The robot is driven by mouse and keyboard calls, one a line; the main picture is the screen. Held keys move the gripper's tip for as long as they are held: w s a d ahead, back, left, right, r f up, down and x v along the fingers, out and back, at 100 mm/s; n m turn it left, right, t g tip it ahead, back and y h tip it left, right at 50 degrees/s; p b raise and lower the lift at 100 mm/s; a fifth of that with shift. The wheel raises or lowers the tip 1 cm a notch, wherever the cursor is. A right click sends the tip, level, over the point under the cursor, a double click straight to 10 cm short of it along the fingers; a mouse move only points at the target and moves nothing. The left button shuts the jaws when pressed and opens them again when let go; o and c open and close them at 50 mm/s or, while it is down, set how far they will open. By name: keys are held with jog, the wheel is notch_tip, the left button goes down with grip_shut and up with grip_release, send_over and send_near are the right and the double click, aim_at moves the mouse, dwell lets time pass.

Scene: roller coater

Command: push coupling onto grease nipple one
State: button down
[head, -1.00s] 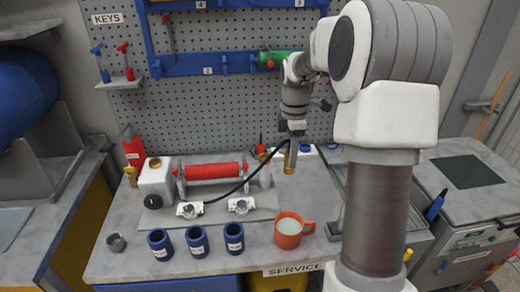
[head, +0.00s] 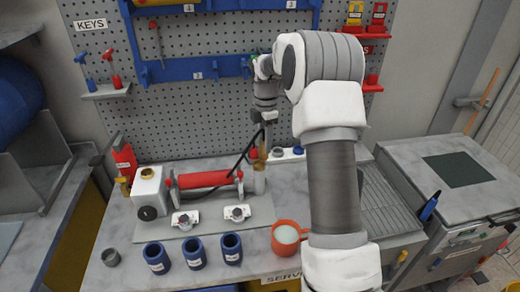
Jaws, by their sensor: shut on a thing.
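My gripper (head: 264,136) points down above the right end of the red roller, at the back of the bench. It is shut on a narrow piece with a brass-coloured part (head: 262,153), partly hidden by the gripper; I cannot tell which part of it is the coupling. A black hose (head: 243,157) curves down and left from beside the gripper, and its lower end is unclear. Two white bearing blocks (head: 185,220) (head: 237,212) sit in front of the roller (head: 203,180). Any grease nipples on them are too small to make out. The held piece is apart from both blocks.
Several blue cups (head: 156,258) and an orange mug (head: 287,238) stand along the bench's front. A blue-railed pegboard (head: 215,110) rises behind. My arm hides part of the bench's right side.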

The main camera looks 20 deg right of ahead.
jog(key=shift+w+a+f, duration=0.2)
jog(key=shift+w+f, duration=0.15)
jog(key=shift+w, duration=0.2)
jog(key=shift+w+a+f, duration=0.15)
jog(key=shift+w+f, duration=0.2)
jog(key=shift+w, duration=0.2)
jog(key=shift+f+p, duration=0.65)
jog(key=shift+f, duration=1.35)
jog(key=shift+f, duration=0.1)
jog(key=c, duration=0.5)
grip_release()
